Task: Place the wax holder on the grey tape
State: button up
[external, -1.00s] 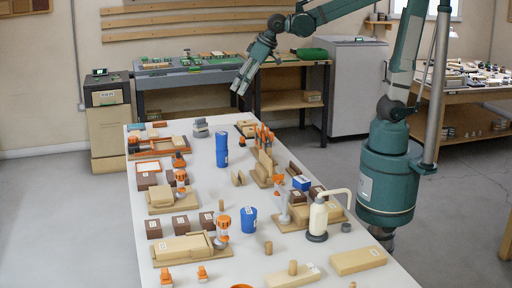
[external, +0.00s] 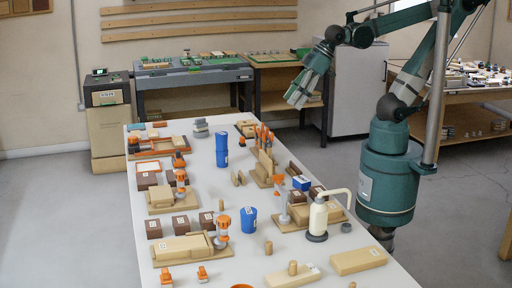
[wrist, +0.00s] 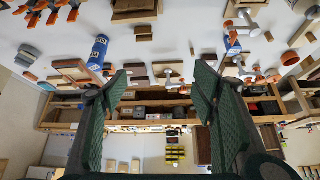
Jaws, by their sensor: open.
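My gripper (external: 294,103) hangs above and beyond the table's far right side, away from the objects. In the wrist view its green fingers (wrist: 160,85) are wide apart with nothing between them. I cannot tell for certain which item is the wax holder. A grey stacked item (external: 200,128) stands at the table's far end and may be the grey tape; a small dark grey round piece (external: 346,228) lies near the right edge. A blue upright cylinder (external: 222,150) stands mid-table, with a blue cup (external: 248,219) nearer the camera.
The white table (external: 215,190) is crowded with wooden blocks, brown boxes and orange-topped tools. A cream pump bottle (external: 318,216) and tall orange-tipped tools (external: 264,136) stand on the right side. The strip along the table's middle is fairly clear.

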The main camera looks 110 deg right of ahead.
jog(key=s+a+f+n, duration=0.1)
jog(key=s+a+f, duration=0.1)
jog(key=s+a, duration=0.1)
jog(key=shift+s+a+y, duration=0.25)
jog(key=shift+s+y, duration=0.05)
jog(key=shift+s, duration=0.4)
